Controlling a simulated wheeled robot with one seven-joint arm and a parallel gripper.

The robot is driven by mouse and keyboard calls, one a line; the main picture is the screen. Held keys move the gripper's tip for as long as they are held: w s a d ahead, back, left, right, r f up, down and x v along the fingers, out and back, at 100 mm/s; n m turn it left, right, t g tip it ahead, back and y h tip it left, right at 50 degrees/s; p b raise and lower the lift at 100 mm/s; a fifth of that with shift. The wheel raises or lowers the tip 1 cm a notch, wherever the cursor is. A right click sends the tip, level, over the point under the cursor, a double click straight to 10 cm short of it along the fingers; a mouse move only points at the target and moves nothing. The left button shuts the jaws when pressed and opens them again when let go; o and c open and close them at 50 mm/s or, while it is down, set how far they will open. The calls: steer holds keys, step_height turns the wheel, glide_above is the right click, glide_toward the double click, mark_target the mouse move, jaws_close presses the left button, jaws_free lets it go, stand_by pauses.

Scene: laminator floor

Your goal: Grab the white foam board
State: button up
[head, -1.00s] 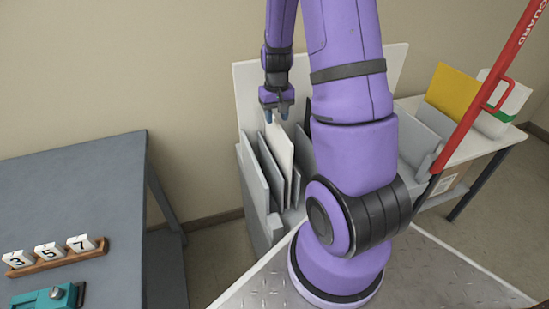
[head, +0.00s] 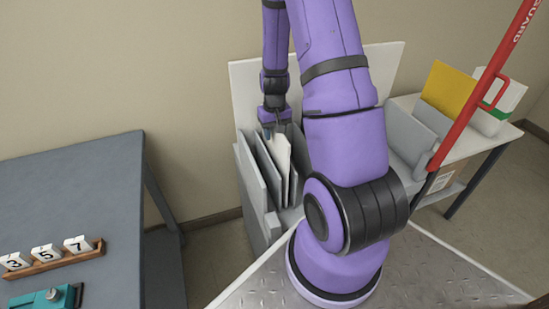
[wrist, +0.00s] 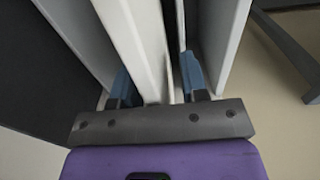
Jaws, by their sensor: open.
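The white foam board (head: 282,158) stands upright, leaning slightly, among grey panels in a grey rack below my arm. In the wrist view the white board (wrist: 135,35) runs between my two blue fingertips. My gripper (head: 277,130) is at the board's top edge, pointing down. In the wrist view my gripper (wrist: 157,78) is open, with one finger on each side of the board and a visible gap at the right finger. The lower part of the board is hidden in the rack.
Grey panels (head: 268,167) stand close beside the board in the rack (head: 250,190). A large pale panel (head: 243,88) rises behind it. A grey table (head: 80,190) is at left, and a red guard bar (head: 480,90) crosses at right.

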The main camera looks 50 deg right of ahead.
jaws_close()
